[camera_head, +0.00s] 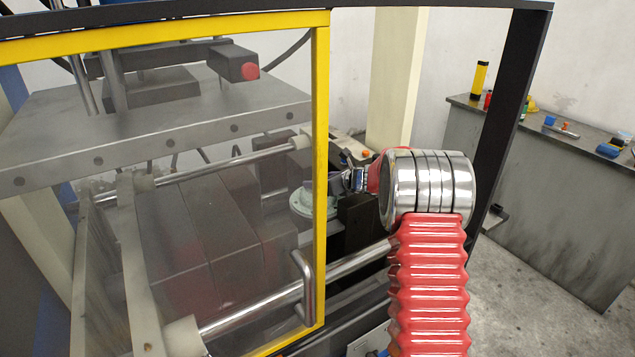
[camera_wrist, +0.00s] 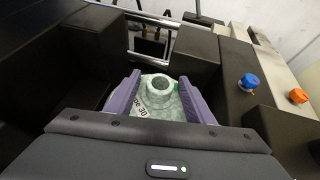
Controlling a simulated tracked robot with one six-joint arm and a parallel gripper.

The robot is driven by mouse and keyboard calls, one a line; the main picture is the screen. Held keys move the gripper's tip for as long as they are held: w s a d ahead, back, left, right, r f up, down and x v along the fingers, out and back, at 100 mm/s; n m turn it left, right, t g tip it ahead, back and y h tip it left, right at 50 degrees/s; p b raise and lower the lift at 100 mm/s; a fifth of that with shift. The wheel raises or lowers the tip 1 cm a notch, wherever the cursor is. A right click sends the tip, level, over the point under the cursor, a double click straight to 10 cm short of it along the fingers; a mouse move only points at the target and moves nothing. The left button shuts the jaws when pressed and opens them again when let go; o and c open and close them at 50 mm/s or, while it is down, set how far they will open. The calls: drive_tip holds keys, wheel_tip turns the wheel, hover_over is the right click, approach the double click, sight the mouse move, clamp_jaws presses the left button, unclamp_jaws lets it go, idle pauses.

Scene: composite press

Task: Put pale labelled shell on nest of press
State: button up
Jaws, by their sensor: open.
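The pale grey-green labelled shell (camera_wrist: 160,105) stands upright in the wrist view, with a round raised neck and dark lettering ending in "30" on its near side. My gripper (camera_wrist: 160,79) is open, with one purple finger on each side of the shell. Any contact between fingers and shell cannot be told. Black blocks of the press (camera_head: 230,215) flank the shell. The surface under it is hidden, so I cannot tell how it sits on the nest. In the head view a pale round part, likely the shell (camera_head: 305,200), shows through the clear door, partly behind its yellow post.
The yellow-framed clear door (camera_head: 321,150) and its handle (camera_head: 304,285) stand left of my red arm. A blue knob (camera_wrist: 249,82) and an orange knob (camera_wrist: 298,96) sit right of the gripper. A grey bench (camera_head: 560,190) with small items stands at the right.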

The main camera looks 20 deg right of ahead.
drive_tip(key=shift+r, duration=0.1)
drive_tip(key=v, duration=1.2)
idle(0.5)
